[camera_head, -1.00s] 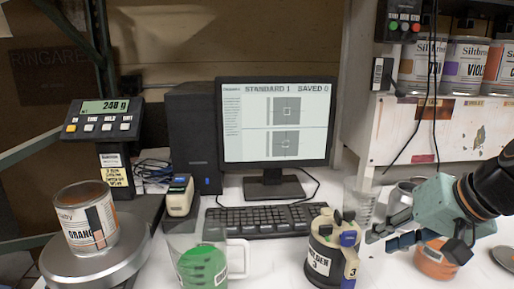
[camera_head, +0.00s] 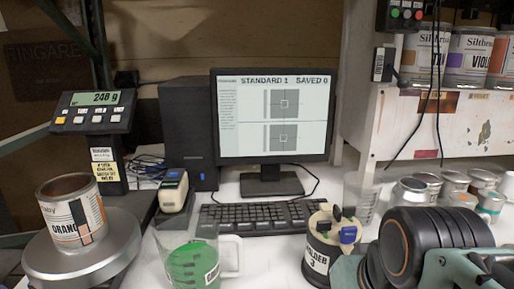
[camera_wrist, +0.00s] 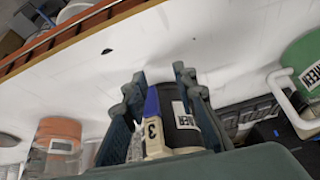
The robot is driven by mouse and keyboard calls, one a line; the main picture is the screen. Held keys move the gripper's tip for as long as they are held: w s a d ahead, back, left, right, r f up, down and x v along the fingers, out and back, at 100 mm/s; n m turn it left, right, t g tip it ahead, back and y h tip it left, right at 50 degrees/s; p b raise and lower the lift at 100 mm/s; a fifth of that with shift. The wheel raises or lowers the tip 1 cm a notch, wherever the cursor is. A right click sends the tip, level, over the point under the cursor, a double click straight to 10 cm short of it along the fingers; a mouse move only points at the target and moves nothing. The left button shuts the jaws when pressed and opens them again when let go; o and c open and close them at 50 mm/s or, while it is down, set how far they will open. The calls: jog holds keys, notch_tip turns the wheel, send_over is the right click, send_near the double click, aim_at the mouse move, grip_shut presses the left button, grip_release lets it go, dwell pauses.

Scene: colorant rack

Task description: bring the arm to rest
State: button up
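My gripper (camera_wrist: 160,72) shows in the wrist view with its two fingers apart and a gap between them. The black holder marked 3 (camera_wrist: 156,120), with a blue clip, shows in and behind that gap; I see no finger clamped on it. In the head view the holder (camera_head: 317,262) stands upright on the white table, and my dark arm links fill the lower right beside it. The fingertips cannot be made out there.
A measuring jug with green contents (camera_head: 195,265) stands left of the holder. An orange-labelled can (camera_head: 72,215) sits on the scale (camera_head: 85,262). A keyboard (camera_head: 255,217) and monitor (camera_head: 271,118) stand behind. Several small cans (camera_head: 412,190) are at the right, behind my arm.

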notch_tip(320, 180, up, 21)
jog(key=p, duration=2.2)
jog(key=shift+w+a, duration=0.15)
jog(key=shift+a, duration=0.25)
